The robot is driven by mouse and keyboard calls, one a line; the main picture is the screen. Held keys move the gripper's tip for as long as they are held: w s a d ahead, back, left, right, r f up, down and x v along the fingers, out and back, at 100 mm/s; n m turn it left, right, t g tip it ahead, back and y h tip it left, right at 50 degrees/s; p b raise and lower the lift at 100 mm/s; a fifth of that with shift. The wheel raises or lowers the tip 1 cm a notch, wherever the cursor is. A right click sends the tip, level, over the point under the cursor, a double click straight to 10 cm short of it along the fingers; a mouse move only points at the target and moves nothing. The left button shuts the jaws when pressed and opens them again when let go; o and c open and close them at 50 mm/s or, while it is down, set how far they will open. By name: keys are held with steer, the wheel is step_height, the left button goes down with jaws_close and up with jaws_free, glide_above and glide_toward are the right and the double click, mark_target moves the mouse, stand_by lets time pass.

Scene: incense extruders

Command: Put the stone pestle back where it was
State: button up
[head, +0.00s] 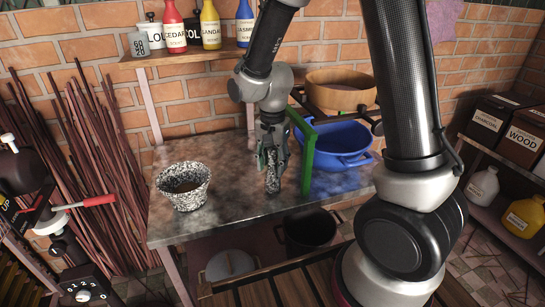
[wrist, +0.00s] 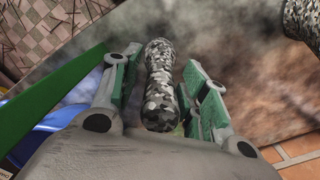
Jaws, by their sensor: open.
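The stone pestle (head: 272,178) is speckled black and white. It stands upright on the stained metal table (head: 225,215), near the middle. My gripper (head: 272,158) reaches down over it with its jaws open. In the wrist view the pestle (wrist: 160,85) lies between the two green-padded fingers (wrist: 160,75), with visible gaps on both sides. The matching speckled mortar (head: 183,188) stands apart on the left of the table. Part of the mortar (wrist: 304,22) also shows at the wrist view's upper right corner. I cannot see inside the mortar clearly.
A green bracket (head: 308,160) rises close to the right of my gripper. Behind it are a blue pot (head: 338,145) and a wooden bowl (head: 340,92). Bottles stand on a shelf (head: 185,57) above. The table between mortar and pestle is clear.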

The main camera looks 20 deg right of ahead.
step_height(320, 180, up, 12)
steer(key=shift+f, duration=0.15)
steer(key=shift+r, duration=0.3)
steer(key=shift+s+d+r, duration=0.15)
steer(key=shift+d+r, duration=0.1)
steer(key=s+d+r+n+t, duration=0.2)
steer(key=s+d+r+n, duration=0.2)
steer(key=s+d, duration=0.3)
steer(key=s+d+r+n+t, duration=0.2)
steer(key=s+d+r+n, duration=0.2)
steer(key=s+d, duration=0.3)
steer(key=s, duration=0.4)
steer(key=shift+s+d+r+n, duration=0.2)
steer(key=shift+s+r+n, duration=0.1)
steer(key=shift+s+n, duration=0.1)
